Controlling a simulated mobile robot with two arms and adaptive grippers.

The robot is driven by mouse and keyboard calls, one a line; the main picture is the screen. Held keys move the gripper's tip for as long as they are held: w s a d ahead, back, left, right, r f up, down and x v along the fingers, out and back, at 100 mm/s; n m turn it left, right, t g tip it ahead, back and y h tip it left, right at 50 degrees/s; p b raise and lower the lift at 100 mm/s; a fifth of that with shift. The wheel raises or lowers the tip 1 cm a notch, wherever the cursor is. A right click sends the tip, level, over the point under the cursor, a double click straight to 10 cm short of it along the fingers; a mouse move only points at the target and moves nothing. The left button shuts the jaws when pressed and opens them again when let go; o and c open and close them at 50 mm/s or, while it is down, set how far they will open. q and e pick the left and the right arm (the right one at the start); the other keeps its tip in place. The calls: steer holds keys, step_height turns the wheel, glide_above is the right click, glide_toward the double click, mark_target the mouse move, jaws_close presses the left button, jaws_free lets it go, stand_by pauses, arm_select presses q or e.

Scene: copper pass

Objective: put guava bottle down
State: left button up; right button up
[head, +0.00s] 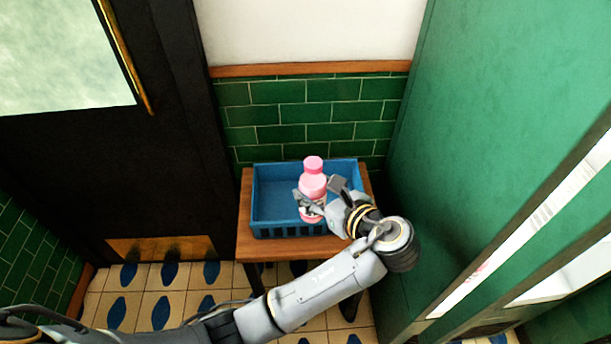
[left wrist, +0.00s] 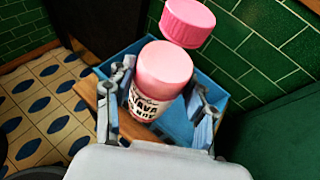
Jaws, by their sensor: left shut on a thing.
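The guava bottle (head: 313,183) is pink with a pink cap and a dark and white label. It is upright in my left gripper (head: 322,194), which is shut around its body. In the left wrist view the bottle (left wrist: 160,80) stands between the two fingers of the gripper (left wrist: 157,105), its label partly readable. A blue crate (head: 277,165) lies below and behind the bottle. The bottle overlaps the crate's inside in the head view; I cannot tell whether its base touches the crate floor. My right gripper is in neither view.
The crate sits on a small wooden table (head: 246,246) against a green tiled wall (head: 300,105). A green cabinet or partition (head: 480,120) stands close on the right. A dark door (head: 165,120) is on the left. The crate's left part looks empty.

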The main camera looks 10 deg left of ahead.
arm_select(q)
steer(key=shift+s+d+r, duration=0.25)
steer(key=shift+s+d, duration=0.1)
steer(key=shift+s+a+r, duration=0.15)
steer(key=shift+s+a, duration=0.1)
steer(key=shift+a, duration=0.05)
steer(key=s+a+r+m+t+h, duration=0.1)
steer(key=s+a+r, duration=0.1)
steer(key=a, duration=0.4)
steer(key=s+a+r+m+t+h, duration=0.1)
steer(key=s+a+r+m+h, duration=0.1)
steer(key=s+a, duration=0.3)
steer(key=shift+s+a+r+t, duration=0.15)
steer(key=shift+a+r+t, duration=0.15)
steer(key=shift+a+r, duration=0.15)
